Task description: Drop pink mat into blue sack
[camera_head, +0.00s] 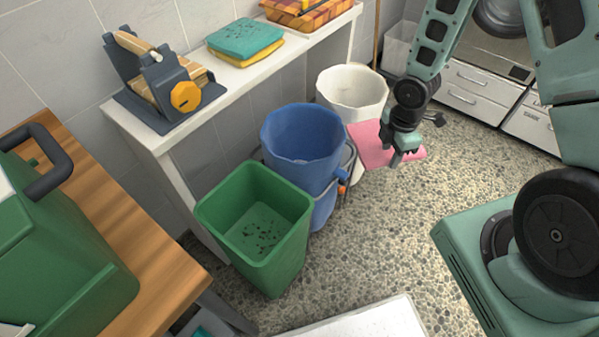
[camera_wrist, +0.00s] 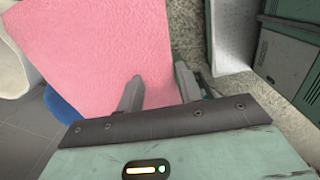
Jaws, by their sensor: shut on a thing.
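The pink mat (camera_head: 368,143) hangs from my gripper (camera_head: 398,158) in the head view, flat and slightly tilted, above the speckled floor. The blue sack (camera_head: 298,172) stands upright and open-topped, left of the mat in the head view. The mat appears beside the sack, apart from its rim. A blue edge, likely the sack (camera_wrist: 60,104), shows behind the mat in the wrist view.
A green bin (camera_head: 288,240) stands in front of the blue sack, and a white sack (camera_head: 350,85) behind it. A white shelf (camera_head: 140,128) with folded towels (camera_head: 246,38) runs along the wall. A wooden table (camera_head: 150,225) is at left.

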